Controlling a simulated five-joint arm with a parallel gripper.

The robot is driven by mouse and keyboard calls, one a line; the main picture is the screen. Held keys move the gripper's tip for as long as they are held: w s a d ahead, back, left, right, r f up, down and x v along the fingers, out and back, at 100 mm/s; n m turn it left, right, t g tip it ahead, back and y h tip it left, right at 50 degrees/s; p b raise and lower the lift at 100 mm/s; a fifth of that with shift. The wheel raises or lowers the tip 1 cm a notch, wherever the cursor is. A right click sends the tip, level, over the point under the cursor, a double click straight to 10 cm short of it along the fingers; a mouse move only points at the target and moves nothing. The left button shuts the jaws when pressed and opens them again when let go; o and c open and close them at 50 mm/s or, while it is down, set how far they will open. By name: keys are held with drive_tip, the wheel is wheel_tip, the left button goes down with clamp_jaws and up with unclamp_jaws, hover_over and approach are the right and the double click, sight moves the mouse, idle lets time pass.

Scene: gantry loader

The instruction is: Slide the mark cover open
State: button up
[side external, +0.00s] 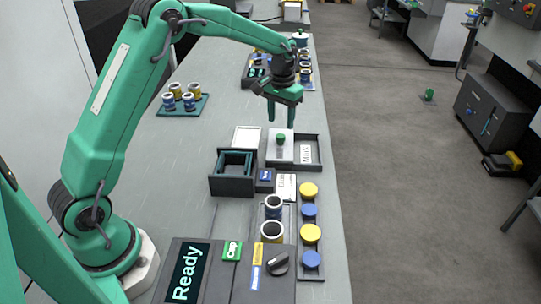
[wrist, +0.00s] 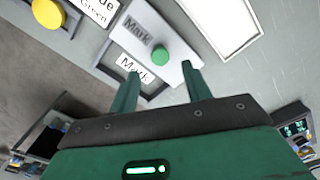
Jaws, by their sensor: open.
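The mark cover (side external: 278,153) is a light grey plate with a round green knob (side external: 280,139). It lies over the left part of a dark frame (side external: 316,137); a white Mark label (side external: 306,153) shows in the uncovered right part. In the wrist view the cover (wrist: 145,28) carries the word Mark, and its green knob (wrist: 160,56) appears between my fingertips. My gripper (side external: 281,122) is open and empty, pointing down above the cover. Its two fingers also show in the wrist view (wrist: 160,70). The picture suggests a gap between fingertips and knob.
A dark box (side external: 232,187) with a green inner frame stands left of the cover. Yellow and blue round caps (side external: 309,190) and two cups stand in front, near a control panel (side external: 190,270) reading Ready. A teal tray (side external: 182,106) of cups is at the back left.

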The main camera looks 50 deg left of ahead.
sight(281, 136)
drive_tip(key=shift+f, duration=2.7)
drive_tip(key=shift+c, duration=0.2)
clamp_jaws()
